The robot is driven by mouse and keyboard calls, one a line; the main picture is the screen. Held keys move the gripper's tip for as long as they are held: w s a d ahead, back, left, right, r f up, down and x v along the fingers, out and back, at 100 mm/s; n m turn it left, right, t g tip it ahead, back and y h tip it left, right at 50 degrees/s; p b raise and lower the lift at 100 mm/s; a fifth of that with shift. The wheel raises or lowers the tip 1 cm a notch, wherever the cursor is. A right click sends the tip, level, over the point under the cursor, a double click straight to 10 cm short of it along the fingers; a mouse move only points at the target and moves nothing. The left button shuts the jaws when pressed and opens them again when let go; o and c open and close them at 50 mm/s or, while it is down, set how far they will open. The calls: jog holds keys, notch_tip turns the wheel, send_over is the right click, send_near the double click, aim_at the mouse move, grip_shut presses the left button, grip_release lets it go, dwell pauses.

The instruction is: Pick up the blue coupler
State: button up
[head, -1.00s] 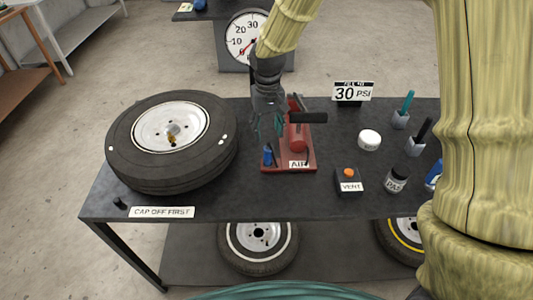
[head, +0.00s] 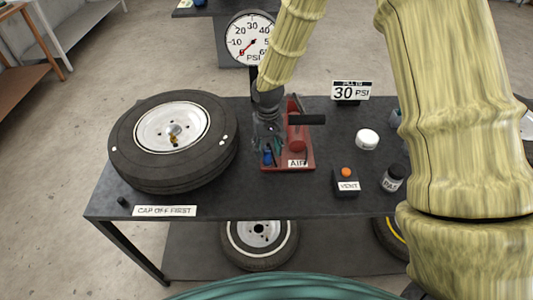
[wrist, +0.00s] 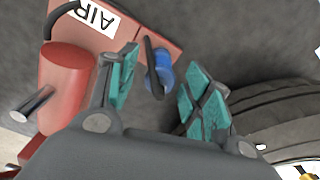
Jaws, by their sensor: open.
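The blue coupler (head: 267,158) stands at the left front of the red AIR pump base (head: 297,165) in the head view. In the wrist view the blue coupler (wrist: 164,72) shows between the teal-padded fingers, with a black hose or bar crossing its left side. My gripper (head: 268,146) points down just above the coupler. In the wrist view my gripper (wrist: 160,78) is open, with a gap on both sides of the coupler; I cannot tell how far down the fingers reach around it.
A tyre (head: 133,170) lies on the table left of the pump. The pump's red cylinder (wrist: 68,75) and black handle (head: 306,119) are close to my gripper. The VENT box (head: 346,187), white cap (head: 367,139) and dark jar (head: 393,178) stand to the right.

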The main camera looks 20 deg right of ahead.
aim_at(267, 154)
jog(key=shift+f+p, duration=0.55)
jog(key=shift+f, duration=1.15)
grip_shut()
